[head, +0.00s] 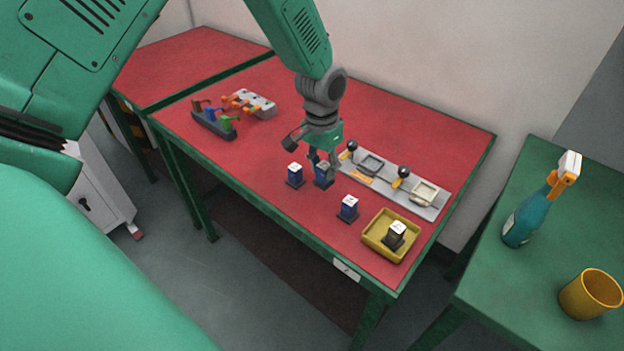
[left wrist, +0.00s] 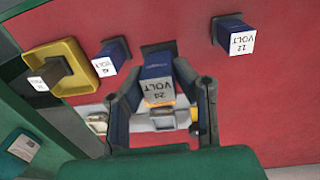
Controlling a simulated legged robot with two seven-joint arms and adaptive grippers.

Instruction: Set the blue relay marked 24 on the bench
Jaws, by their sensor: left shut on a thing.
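The blue relay marked 24 VOLT (left wrist: 157,80) is between the two fingers of my left gripper (left wrist: 162,103) in the left wrist view. In the head view the relay (head: 323,176) is upright at the red bench top (head: 250,130), its upper part partly hidden by the left gripper (head: 322,162). The gripper reaches down from above and is shut on the relay. The relay's dark base appears to be at the bench surface; I cannot tell whether it is slightly raised. My right gripper is not in view.
A 12 VOLT relay (head: 295,175) and another blue relay (head: 347,208) stand on either side. A dark relay (head: 395,235) sits in a yellow tray (head: 376,242). A grey panel with levers (head: 385,172) lies behind. A green table (head: 560,220) holds a bottle (head: 528,218) and yellow cup (head: 590,294).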

